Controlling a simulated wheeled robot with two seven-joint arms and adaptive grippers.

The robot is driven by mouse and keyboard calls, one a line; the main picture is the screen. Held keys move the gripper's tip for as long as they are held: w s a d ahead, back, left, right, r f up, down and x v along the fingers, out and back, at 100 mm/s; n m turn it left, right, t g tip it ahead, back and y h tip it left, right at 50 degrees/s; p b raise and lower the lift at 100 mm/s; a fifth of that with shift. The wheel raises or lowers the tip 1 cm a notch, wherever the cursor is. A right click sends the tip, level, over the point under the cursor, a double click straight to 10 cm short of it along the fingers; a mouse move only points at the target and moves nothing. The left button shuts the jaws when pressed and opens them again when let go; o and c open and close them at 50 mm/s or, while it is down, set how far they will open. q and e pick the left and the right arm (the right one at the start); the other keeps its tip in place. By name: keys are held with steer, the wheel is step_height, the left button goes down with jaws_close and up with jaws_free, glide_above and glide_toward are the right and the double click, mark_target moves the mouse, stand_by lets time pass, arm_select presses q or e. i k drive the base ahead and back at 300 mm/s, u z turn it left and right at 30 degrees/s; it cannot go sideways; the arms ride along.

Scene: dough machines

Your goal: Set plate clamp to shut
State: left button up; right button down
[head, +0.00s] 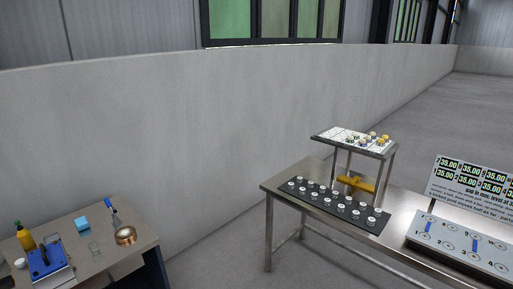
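No part in view can be made out for certain as the plate clamp. A blue device (46,258) with a dark upright lever stands on the brown table at the lower left, partly cut by the frame's bottom edge. A light panel (459,244) with numbered round spots and blue upright pieces lies on the steel table at the right. Whether either carries the clamp, and whether a clamp is open or shut, cannot be told. Neither of my grippers is in view.
The steel table (284,184) bears a black tray (300,201) of small pieces and a raised shelf (327,137). A gap separates the tables.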

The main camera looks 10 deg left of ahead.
mark_target(108, 204)
steer(key=i, duration=1.9)
steer(key=u, duration=0.7)
steer(key=i, duration=0.95)
steer(key=u, duration=1.6)
steer(key=i, duration=0.9)
steer(key=u, duration=0.7)
